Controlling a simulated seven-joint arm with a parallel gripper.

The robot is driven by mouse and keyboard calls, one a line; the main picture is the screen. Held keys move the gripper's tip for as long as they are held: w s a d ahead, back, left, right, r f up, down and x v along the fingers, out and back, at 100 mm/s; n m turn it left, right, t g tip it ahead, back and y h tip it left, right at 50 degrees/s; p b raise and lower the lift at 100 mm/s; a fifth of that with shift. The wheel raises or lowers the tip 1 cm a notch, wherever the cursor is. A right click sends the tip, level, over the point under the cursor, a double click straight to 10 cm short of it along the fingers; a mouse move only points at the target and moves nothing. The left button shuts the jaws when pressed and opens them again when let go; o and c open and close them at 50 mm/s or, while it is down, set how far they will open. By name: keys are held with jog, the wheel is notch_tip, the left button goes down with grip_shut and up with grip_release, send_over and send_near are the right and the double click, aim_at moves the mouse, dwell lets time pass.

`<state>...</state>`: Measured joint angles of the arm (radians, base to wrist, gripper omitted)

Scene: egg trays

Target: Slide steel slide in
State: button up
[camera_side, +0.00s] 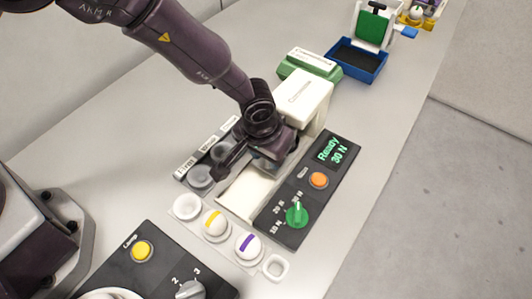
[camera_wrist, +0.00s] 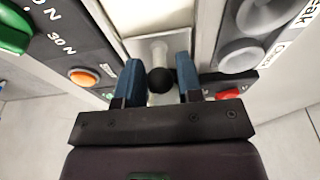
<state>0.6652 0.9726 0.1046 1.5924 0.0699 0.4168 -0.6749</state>
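The steel slide is a pale plate in the wrist view (camera_wrist: 160,18), with a short stem and a round black knob (camera_wrist: 160,80) at its near end. My gripper (camera_wrist: 160,72) has its two blue fingers on either side of the knob, very close to it; I cannot tell whether they press on it. In the side view my gripper (camera_side: 268,160) points down in front of the white press housing (camera_side: 304,96) and hides the knob. A pale flat bed (camera_side: 247,188) shows just left of and below the gripper.
A black panel (camera_side: 292,226) with a green dial (camera_side: 297,214), an orange button (camera_side: 318,180) and a "Ready 30 N" display lies to the right. Grey cups (camera_side: 200,177) stand to the left. Eggs with yellow (camera_side: 215,223) and purple (camera_side: 248,246) bands sit in front.

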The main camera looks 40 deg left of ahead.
jog(key=shift+o, duration=0.9)
jog(key=shift+r, duration=3)
notch_tip(320, 180, up, 8)
